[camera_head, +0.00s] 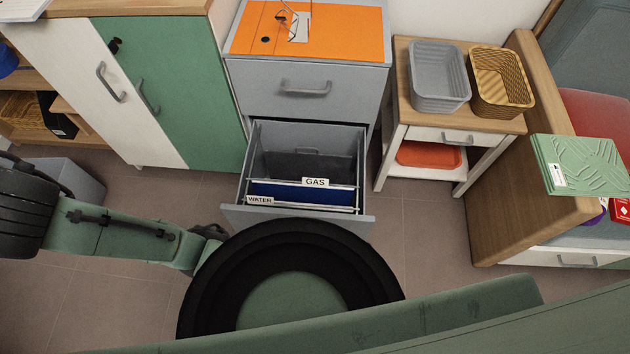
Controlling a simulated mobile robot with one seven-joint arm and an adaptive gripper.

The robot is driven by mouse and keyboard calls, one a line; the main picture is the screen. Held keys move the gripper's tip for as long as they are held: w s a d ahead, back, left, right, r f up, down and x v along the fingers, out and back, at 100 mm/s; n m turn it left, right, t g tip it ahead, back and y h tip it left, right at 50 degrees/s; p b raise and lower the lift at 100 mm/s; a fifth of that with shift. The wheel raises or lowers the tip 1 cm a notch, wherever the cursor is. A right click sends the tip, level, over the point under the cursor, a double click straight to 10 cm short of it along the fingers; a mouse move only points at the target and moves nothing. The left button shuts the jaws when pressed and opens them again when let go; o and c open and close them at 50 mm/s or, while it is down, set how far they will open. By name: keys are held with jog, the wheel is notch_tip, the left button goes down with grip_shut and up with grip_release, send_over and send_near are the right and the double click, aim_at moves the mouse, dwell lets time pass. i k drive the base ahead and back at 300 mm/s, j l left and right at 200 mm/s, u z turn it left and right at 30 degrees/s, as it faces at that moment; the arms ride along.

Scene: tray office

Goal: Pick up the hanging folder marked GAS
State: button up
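The folder marked GAS hangs in the open drawer (359,170) of the grey cabinet, its white tab (315,182) facing me. A dark blue hanging sheet (300,192) shows just below the GAS tab and seems to be this folder's face. A second folder with a WATER tab (260,200) hangs in front of it, nearer the drawer front. Most of both folders is hidden inside the drawer. My green arm reaches in from the left, and a large black round part of mine covers the floor before the drawer. No gripper fingers show.
Above the drawer are a shut drawer (305,105) and an orange cabinet top (345,35) with glasses on it. A green-and-white cupboard (170,90) stands left. At right, a small table (400,75) holds a grey basket (438,75) and a wicker basket (500,80).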

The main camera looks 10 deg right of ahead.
aim_at(310, 190)
jog(key=l+u, duration=0.35)
jog(key=l, duration=0.35)
jog(key=k+l+u, duration=0.15)
jog(key=l+u, duration=0.2)
jog(key=l, duration=0.35)
